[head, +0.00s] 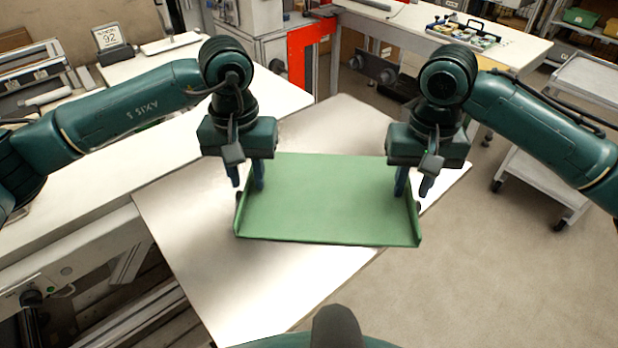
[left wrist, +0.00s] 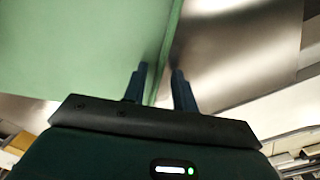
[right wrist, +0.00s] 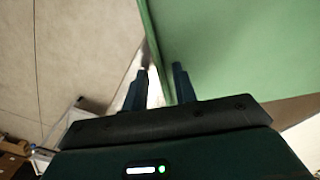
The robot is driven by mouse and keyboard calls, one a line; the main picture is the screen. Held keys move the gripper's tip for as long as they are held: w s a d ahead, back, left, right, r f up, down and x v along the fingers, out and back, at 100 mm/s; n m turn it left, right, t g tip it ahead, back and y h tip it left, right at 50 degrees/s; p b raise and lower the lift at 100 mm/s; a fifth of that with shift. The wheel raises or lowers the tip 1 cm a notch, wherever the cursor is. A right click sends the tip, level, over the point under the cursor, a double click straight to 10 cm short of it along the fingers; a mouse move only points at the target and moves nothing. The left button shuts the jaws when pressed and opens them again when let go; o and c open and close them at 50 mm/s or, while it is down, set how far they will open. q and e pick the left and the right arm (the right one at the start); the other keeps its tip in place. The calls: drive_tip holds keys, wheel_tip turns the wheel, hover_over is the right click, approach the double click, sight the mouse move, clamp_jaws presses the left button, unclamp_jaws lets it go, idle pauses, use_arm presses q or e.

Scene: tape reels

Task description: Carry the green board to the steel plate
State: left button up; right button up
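The green board (head: 330,205) is a flat tray-like panel with raised side rims, and it lies level in front of me. The board hides the plate's middle.
The board's front right corner reaches past the plate's edge over the floor (head: 450,290). A white bench (head: 60,235) runs along the left. A grey trolley (head: 545,175) stands at the right. A bench with a tray of parts (head: 465,32) is at the back.

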drive_tip(key=shift+r, duration=0.2)
use_arm(q)
wheel_tip(320, 180, up, 12)
use_arm(e)
wheel_tip(320, 180, up, 12)
drive_tip(key=shift+f, duration=0.2)
idle(0.5)
idle(0.4)
